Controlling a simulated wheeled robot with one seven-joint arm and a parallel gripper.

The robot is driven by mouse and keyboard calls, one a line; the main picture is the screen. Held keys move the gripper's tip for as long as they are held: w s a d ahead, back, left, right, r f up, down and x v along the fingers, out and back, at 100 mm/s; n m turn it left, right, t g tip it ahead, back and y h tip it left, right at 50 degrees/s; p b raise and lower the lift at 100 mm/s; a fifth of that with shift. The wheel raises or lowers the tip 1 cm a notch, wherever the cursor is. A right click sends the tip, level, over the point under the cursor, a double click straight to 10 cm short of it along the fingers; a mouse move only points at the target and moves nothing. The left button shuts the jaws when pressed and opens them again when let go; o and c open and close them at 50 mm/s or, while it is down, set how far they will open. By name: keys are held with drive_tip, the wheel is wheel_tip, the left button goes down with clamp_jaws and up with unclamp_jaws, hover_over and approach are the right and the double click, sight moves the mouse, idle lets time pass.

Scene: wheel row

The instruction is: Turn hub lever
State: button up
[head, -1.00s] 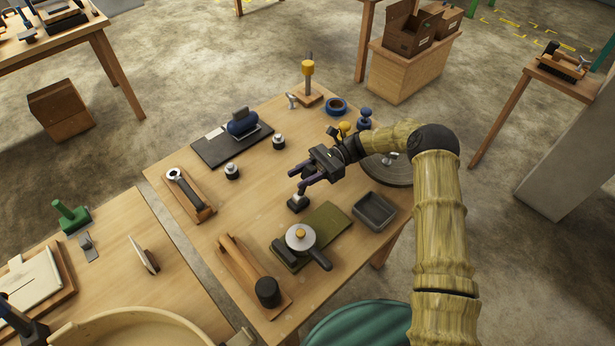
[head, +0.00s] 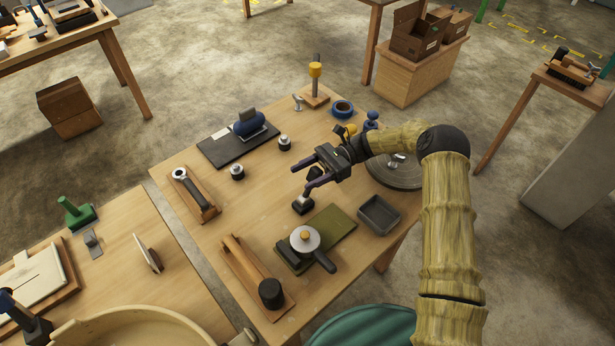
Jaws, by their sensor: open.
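A round silver hub (head: 305,239) with an orange centre sits on the green mat near the front of the table. A dark lever (head: 325,263) sticks out from it toward the lower right. My gripper (head: 301,178) is open and empty, farther back than the hub and apart from it. Its two dark fingers point left over the table. A small black block with a silver stem (head: 303,205) stands below the nearer fingertip; I cannot tell whether they touch. A dark knob (head: 315,173) shows between the fingers.
A grey tray (head: 378,215) lies right of the green mat (head: 335,225). A wooden block with a black cylinder (head: 270,293) is at front left, a wrench on a board (head: 191,195) at left. A round grey plate (head: 394,175) lies behind my forearm.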

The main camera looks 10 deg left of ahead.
sight(308, 178)
wheel_tip(308, 178, up, 9)
drive_tip(key=shift+f+b, duration=0.2)
drive_tip(key=shift+b, duration=0.2)
drive_tip(key=shift+c, duration=0.4)
drive_tip(key=shift+s+d, duration=0.1)
drive_tip(key=shift+s, duration=0.1)
drive_tip(key=c, duration=0.7)
drive_tip(key=shift+s+d+f+t+h, duration=0.2)
drive_tip(key=shift+s+t+h, duration=0.1)
drive_tip(key=shift+t+h, duration=0.2)
drive_tip(key=c, duration=0.4)
drive_tip(key=s+d+t+h, duration=0.1)
drive_tip(key=s+d+f+n+t+h, duration=0.1)
drive_tip(key=s+d+t+h, duration=0.1)
drive_tip(key=d, duration=0.1)
drive_tip(key=shift+d+f+n, duration=0.1)
drive_tip(key=shift+f+n, duration=0.25)
drive_tip(key=shift+n, duration=0.05)
clamp_jaws()
drive_tip(key=s+d+r+n+t+h, duration=0.1)
drive_tip(key=s+d+n+t+h, duration=0.3)
drive_tip(key=d, duration=0.8)
drive_tip(key=s+d+r+n+t+h, duration=0.2)
drive_tip(key=s+d+n+t+h, duration=0.2)
drive_tip(key=s+d+t, duration=0.3)
drive_tip(key=d, duration=0.5)
drive_tip(key=shift+r, duration=0.15)
